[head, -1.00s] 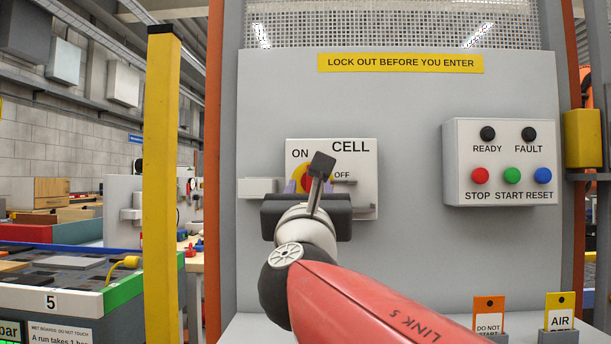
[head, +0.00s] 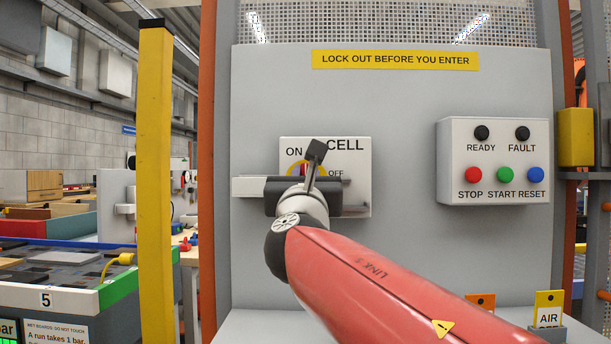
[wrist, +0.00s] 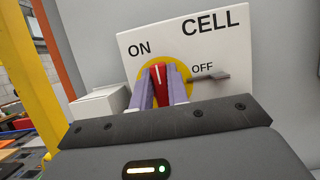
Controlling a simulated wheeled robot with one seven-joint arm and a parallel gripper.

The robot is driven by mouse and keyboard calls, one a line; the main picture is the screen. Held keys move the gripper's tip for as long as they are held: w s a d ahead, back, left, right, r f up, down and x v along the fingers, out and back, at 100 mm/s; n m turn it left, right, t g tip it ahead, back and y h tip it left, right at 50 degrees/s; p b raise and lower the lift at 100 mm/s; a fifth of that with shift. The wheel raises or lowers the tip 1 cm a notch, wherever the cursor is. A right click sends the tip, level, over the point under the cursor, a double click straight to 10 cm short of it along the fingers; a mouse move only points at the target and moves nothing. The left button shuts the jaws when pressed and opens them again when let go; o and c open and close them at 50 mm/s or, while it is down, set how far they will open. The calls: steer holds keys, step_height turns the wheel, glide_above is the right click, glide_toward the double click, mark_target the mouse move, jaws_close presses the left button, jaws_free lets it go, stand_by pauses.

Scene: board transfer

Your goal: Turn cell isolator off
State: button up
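The cell isolator is a white panel (head: 359,162) marked CELL, ON and OFF, with a yellow disc (wrist: 184,72) and a red handle (wrist: 159,74). In the wrist view the handle stands about upright, its white line pointing up, with OFF off to its right. My gripper (wrist: 160,84) has one pale purple finger on each side of the handle, and they look closed on it. In the head view my gripper (head: 305,178) and wrist hide most of the handle and disc.
A grey metal tab (wrist: 208,76) sticks out below OFF. A pale box (wrist: 98,104) sits left of the isolator. A button box (head: 493,161) is on the right, and a yellow post (head: 154,180) stands to the left. Tags (head: 548,306) stand at the lower right.

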jaws_close()
steer(key=shift+m, duration=0.4)
steer(key=shift+d+f+m+g+h, duration=0.15)
steer(key=shift+m+g+h, duration=0.95)
steer(key=shift+m, duration=2.5)
steer(key=shift+d+f+m+g+h, duration=0.2)
steer(key=shift+m+g+h, duration=0.85)
steer(key=shift+m, duration=2.55)
steer(key=shift+d+f+m+g+h, duration=0.15)
steer(key=shift+m+g+h, duration=0.9)
steer(key=shift+m, duration=2.55)
steer(key=o, duration=0.7)
jaws_free()
